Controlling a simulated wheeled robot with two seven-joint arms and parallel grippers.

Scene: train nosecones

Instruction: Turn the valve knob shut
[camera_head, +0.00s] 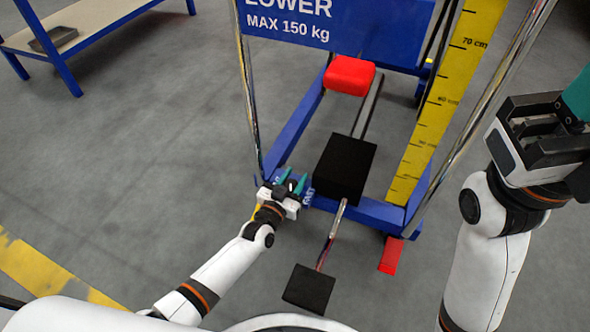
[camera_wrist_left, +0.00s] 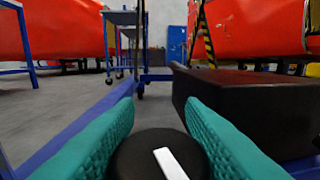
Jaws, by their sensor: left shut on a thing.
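The valve knob (camera_wrist_left: 140,158) is a round black knob with a white bar marking on its face. It shows at the bottom of the left wrist view, and its lower part is cut off. My left gripper (camera_head: 292,180) is shut on it, with one teal ribbed finger on each side. The white bar leans slightly, its top to the left. In the head view the knob is too small and covered to make out between the fingers. My right gripper (camera_head: 545,130) is raised at the right edge, away from the knob; its fingertips are mostly out of frame.
A blue lift frame (camera_head: 290,130) carries a black box (camera_head: 345,170), a red pad (camera_head: 349,75) and a yellow height scale (camera_head: 440,100). A black pedal (camera_head: 309,289) sticks out in front. A shelf (camera_head: 85,25) stands at upper left.

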